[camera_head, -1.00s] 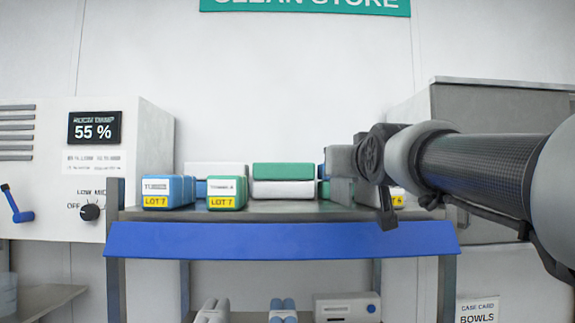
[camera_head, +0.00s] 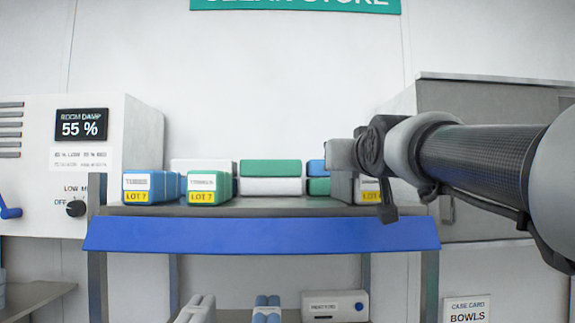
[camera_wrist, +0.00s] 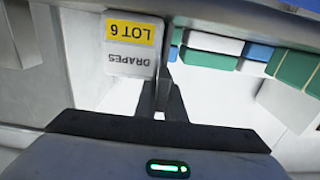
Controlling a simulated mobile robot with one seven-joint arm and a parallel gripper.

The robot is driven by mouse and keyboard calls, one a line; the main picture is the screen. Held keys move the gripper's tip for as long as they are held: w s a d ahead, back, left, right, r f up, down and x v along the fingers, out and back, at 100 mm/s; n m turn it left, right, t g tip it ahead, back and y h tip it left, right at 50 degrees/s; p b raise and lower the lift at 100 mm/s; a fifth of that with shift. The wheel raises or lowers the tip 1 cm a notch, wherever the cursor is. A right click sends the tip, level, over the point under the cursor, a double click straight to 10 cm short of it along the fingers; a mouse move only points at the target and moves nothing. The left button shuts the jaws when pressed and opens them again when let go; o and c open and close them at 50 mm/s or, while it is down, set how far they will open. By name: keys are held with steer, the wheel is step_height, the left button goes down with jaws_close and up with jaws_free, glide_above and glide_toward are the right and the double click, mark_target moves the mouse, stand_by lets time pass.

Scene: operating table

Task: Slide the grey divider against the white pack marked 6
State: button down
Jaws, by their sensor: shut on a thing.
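The grey divider (camera_head: 342,188) stands upright on the shelf, to the left of the white pack marked 6 (camera_head: 371,184). My gripper (camera_head: 341,156) is shut on the divider's upper part. In the wrist view, which shows the labels upside down, the divider (camera_wrist: 164,62) runs edge-on from my gripper (camera_wrist: 160,112). The white pack (camera_wrist: 131,67), with its yellow LOT 6 label and the word DRAPES, lies right beside it. I cannot tell whether the two touch. In the head view my gripper hides part of the pack.
Blue (camera_head: 150,188) and green (camera_head: 211,188) LOT 7 packs stand at the shelf's left. A green-on-white stack (camera_head: 271,177) and other packs are further back. The shelf (camera_head: 262,235) has a blue front edge. Bare shelf lies between the green pack and the divider.

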steer(key=shift+d, duration=0.4)
steer(key=shift+a, duration=0.1)
steer(key=c, duration=1.8)
jaws_free()
steer(key=shift+c, duration=0.2)
steer(key=s+b, duration=0.3)
steer(key=s, duration=1.4)
steer(key=shift+s+b, duration=0.2)
steer(key=shift+b, duration=0.2)
